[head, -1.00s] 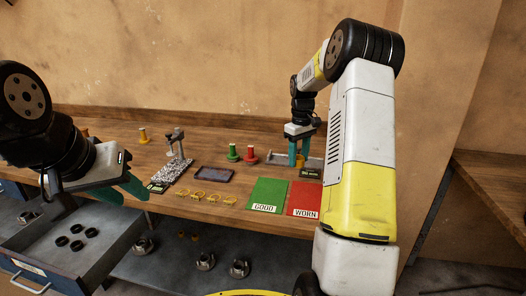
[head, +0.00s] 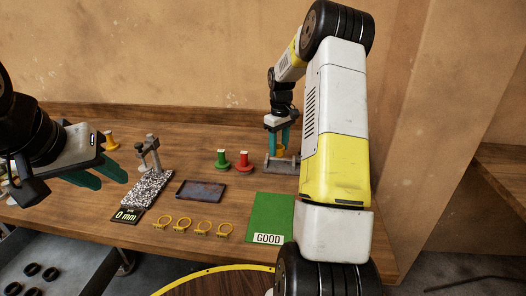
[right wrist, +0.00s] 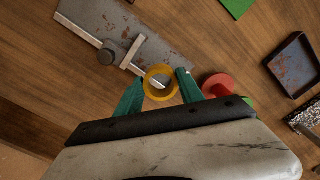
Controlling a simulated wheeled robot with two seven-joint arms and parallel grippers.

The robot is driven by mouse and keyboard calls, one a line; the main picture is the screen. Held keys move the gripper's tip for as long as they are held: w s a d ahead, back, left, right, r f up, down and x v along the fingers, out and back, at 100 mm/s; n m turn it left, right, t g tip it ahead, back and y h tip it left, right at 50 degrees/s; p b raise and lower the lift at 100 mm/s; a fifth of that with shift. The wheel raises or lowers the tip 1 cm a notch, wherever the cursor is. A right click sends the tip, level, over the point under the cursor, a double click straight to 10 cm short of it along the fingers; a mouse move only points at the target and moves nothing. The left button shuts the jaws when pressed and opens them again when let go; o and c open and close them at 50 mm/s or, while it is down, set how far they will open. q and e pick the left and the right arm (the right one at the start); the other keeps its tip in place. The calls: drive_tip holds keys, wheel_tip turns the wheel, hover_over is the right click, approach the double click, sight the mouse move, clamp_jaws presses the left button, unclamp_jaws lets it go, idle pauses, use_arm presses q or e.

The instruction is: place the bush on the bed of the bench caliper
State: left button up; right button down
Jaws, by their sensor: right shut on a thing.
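The yellow bush (right wrist: 160,68) is a short hollow ring, held upright between the teal fingers of my right gripper (right wrist: 160,78). In the head view the bush (head: 281,150) shows between the fingers of my right gripper (head: 279,143). The bench caliper, a grey metal bed (right wrist: 153,45) with crosswise jaws, lies under and beside the gripper; in the head view its bed (head: 280,168) is partly behind my right arm. The bush overlaps the bed's edge near one jaw; contact cannot be told. My left gripper (head: 110,179) is open and empty at the left.
A speckled plate (head: 146,189) with a post and a 0 mm display (head: 127,216) stands left. A dark tray (head: 201,190), green (head: 222,160) and red (head: 243,162) pegs, several yellow rings (head: 203,227) and a green GOOD mat (head: 272,213) lie between.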

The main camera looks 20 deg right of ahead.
sight(278, 165)
drive_tip(key=shift+f, duration=2.5)
drive_tip(key=shift+f, duration=0.1)
drive_tip(key=c, duration=1)
unclamp_jaws()
